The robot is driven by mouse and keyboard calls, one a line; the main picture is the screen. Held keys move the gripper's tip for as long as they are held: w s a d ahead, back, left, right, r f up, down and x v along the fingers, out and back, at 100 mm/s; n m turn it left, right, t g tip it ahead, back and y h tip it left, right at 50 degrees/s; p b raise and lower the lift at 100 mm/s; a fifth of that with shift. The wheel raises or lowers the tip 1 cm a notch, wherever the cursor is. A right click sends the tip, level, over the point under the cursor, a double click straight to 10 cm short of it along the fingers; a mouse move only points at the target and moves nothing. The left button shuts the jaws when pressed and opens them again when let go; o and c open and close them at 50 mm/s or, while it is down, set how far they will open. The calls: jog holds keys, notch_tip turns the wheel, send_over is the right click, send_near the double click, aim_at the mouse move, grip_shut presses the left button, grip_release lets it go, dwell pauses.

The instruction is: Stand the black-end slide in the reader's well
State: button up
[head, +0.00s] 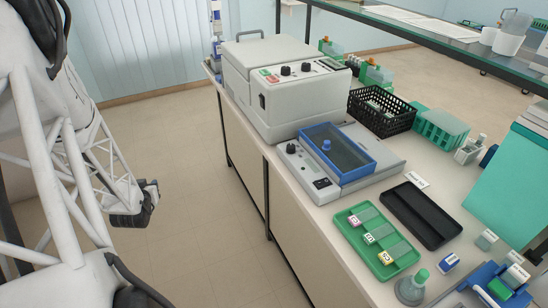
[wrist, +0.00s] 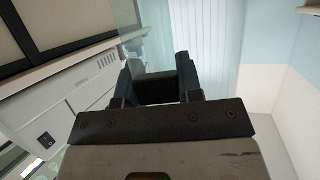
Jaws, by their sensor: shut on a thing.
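My gripper (head: 140,210) hangs at the left in the head view, over the floor and well away from the bench. In the wrist view its dark jaws (wrist: 157,90) are shut on a clear, thin pane that looks like a glass slide (wrist: 150,55). The slide projects beyond the jaws. Its end colour cannot be told against the dark jaws, and the head view does not show it clearly. Several slides with pink, green and yellow ends lie in the green tray (head: 352,222). I cannot tell which device is the reader, and no well is clearly visible.
A large grey machine (head: 290,95) and a blue-framed unit (head: 345,155) stand on the bench. A glass shelf (head: 430,28) overhangs the back. Floor left of the bench is clear.

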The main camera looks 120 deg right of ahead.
jog(key=s+a+r+m+g+y, duration=0.15)
jog(key=s+r, duration=0.25)
jog(key=s, duration=0.6)
jog(key=s+a+r+m+g, duration=0.2)
jog(key=s+a+r, duration=0.1)
jog(key=s, duration=0.6)
jog(key=s+a+r+m+g+y, duration=0.1)
jog(key=s+a+r, duration=0.3)
jog(key=s+a, duration=0.4)
jog(key=s+a+r+m+g+y, duration=0.2)
jog(key=s+a+r+m+y, duration=0.1)
jog(key=s+a, duration=0.6)
jog(key=s+a+r+m+g+y, duration=0.2)
jog(key=s+a+r, duration=0.3)
jog(key=s+a, duration=0.4)
jog(key=shift+s+a+r+m+g, duration=0.25)
jog(key=shift+s+r+m, duration=0.15)
jog(key=shift+s, duration=0.25)
jog(key=s+a+f+m+g+y, duration=0.1)
jog(key=a+m+y, duration=0.3)
jog(key=a, duration=1)
jog(key=shift+s+a+f+y, duration=0.3)
jog(key=shift+s+f+y, duration=0.15)
jog(key=shift+s+y, duration=0.2)
jog(key=shift+s+m, duration=0.1)
jog(key=shift+m, duration=0.15)
